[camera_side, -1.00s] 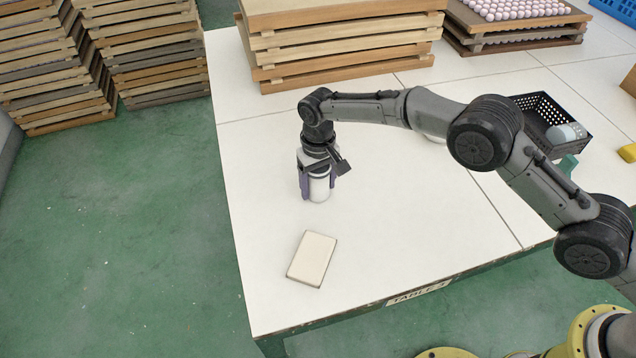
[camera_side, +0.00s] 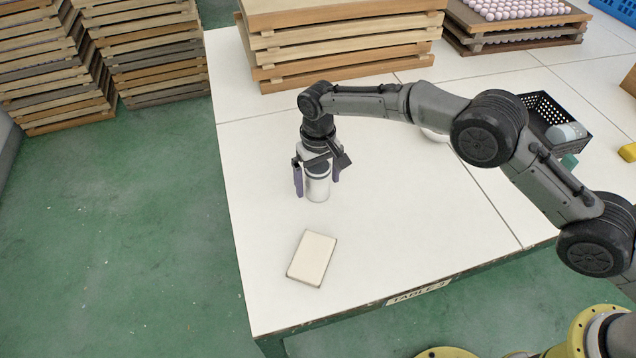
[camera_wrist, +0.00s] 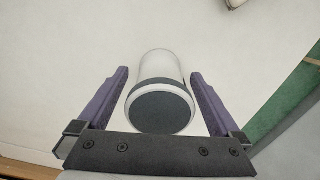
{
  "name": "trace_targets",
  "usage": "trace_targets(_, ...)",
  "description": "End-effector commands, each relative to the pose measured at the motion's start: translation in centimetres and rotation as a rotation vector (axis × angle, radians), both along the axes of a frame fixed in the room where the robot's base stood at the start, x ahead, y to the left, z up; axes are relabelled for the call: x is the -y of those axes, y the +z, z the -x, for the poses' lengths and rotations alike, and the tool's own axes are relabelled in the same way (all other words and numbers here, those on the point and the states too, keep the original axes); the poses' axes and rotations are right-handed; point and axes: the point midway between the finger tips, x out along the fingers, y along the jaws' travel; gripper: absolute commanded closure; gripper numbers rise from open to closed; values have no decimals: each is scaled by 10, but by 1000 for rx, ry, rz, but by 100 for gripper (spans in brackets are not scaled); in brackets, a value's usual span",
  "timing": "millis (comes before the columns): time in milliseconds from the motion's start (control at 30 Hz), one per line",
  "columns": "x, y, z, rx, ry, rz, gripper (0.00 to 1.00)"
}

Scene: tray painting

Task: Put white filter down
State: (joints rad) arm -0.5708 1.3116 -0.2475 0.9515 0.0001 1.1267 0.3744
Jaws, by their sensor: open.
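The white filter (camera_side: 318,187) is a white cylinder with a dark top, standing upright on the white table (camera_side: 400,205). It also shows in the wrist view (camera_wrist: 160,95), with its dark round end towards the camera. My gripper (camera_side: 316,190) is around the filter from above. Its two purple fingers are open, one on each side, with a visible gap between each finger and the filter in the wrist view (camera_wrist: 161,85). The gripper's wrist hides part of the filter's top in the side view.
A flat cream block (camera_side: 312,258) lies on the table in front of the filter. Stacked wooden trays (camera_side: 340,45) stand at the back. A black crate (camera_side: 545,115) holding a pale cylinder is at the right. The table's left edge is near the filter.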

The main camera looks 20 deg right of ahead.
Motion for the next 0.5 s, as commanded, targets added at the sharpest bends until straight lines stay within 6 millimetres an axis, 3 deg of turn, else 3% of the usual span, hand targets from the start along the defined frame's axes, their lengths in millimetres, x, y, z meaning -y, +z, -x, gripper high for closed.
trace_targets(300,-1,67,-1,5,0,-3,0)
trace_targets(500,0,95,-1,2,0,-1,0)
